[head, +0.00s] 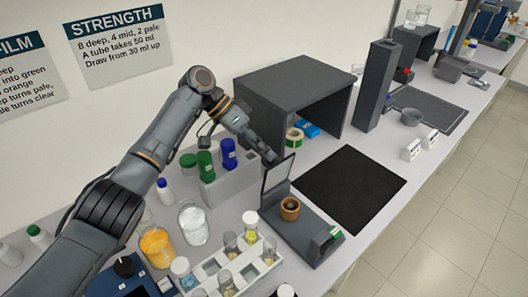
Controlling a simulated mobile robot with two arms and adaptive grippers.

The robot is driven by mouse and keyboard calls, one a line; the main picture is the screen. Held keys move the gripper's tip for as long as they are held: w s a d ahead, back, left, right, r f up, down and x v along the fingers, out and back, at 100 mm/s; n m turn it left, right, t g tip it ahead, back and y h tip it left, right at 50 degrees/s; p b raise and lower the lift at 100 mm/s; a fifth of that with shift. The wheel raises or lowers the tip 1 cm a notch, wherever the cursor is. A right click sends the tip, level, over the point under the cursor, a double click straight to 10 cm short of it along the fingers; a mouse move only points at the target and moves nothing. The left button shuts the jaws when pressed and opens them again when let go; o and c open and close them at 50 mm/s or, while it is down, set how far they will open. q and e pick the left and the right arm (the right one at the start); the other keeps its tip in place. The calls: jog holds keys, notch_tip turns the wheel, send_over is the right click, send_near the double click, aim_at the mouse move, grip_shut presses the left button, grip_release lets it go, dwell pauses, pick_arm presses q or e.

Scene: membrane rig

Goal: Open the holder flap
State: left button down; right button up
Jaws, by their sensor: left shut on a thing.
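The holder (311,236) is a dark grey block on the bench. A brown ring-shaped cup (290,209) sits in it. Its flap (278,176) is a thin panel with a dark frame and a paler face, standing roughly upright at the back left of the block. My left gripper (270,157) reaches down to the flap's top edge and is shut on it. The fingertips are small and partly hidden behind the flap. My right gripper is out of view.
A tube rack (268,244) and beakers with orange (157,243) and white (194,227) contents stand left of the holder. A grey stand with green- and blue-capped bottles (228,158) is behind. A black mat (352,188) lies clear at right; a dark open-fronted box (300,80) stands behind.

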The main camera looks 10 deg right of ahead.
aim_at(278, 175)
pick_arm(q)
jog(key=shift+s+a+f, duration=0.1)
jog(key=shift+a+f, duration=0.1)
jog(key=shift+f, duration=0.6)
jog(key=shift+s+a+f, duration=0.1)
jog(key=shift+a+f, duration=0.05)
jog(key=shift+f, duration=0.6)
jog(key=c, duration=1.4)
grip_release()
jog(key=shift+w+d+f, duration=0.1)
jog(key=shift+w+d, duration=0.05)
jog(key=o, duration=0.3)
jog(key=shift+w+d+f, duration=0.1)
jog(key=shift+w+d, duration=0.1)
jog(key=shift+o, duration=0.7)
jog(key=shift+w+d+f+y, duration=0.1)
jog(key=shift+w+y, duration=0.1)
jog(key=shift+y, duration=0.1)
jog(key=shift+s, duration=0.1)
jog(key=v, duration=1.2)
jog(key=shift+r, duration=0.45)
